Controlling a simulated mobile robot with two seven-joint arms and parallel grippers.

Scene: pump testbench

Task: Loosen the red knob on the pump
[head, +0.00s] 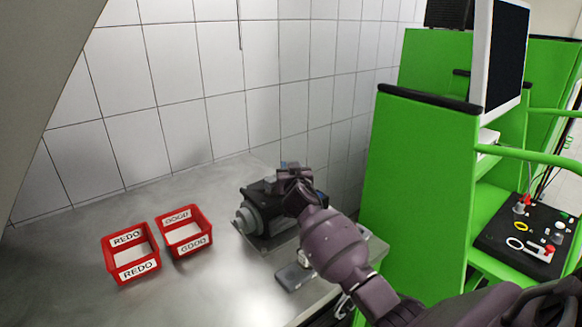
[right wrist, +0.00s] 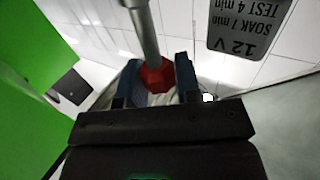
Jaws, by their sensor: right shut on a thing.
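The pump (head: 265,212) is a dark block with a grey round end, standing on the metal table. My right gripper (head: 290,172) is over the top of the pump in the head view, and its arm hides part of the pump. In the right wrist view the red knob (right wrist: 157,76) sits between the two fingers of my right gripper (right wrist: 152,82), which is shut on it. A grey rod or pipe (right wrist: 145,28) runs up from the knob in that view. The knob is hidden in the head view. My left gripper is not in view.
Two red bins stand left of the pump, one labelled REDO (head: 132,252) and one GOOD (head: 186,231). A flat grey object (head: 294,277) lies in front of the pump. A green cabinet (head: 415,180) stands close on the right. A tiled wall is behind.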

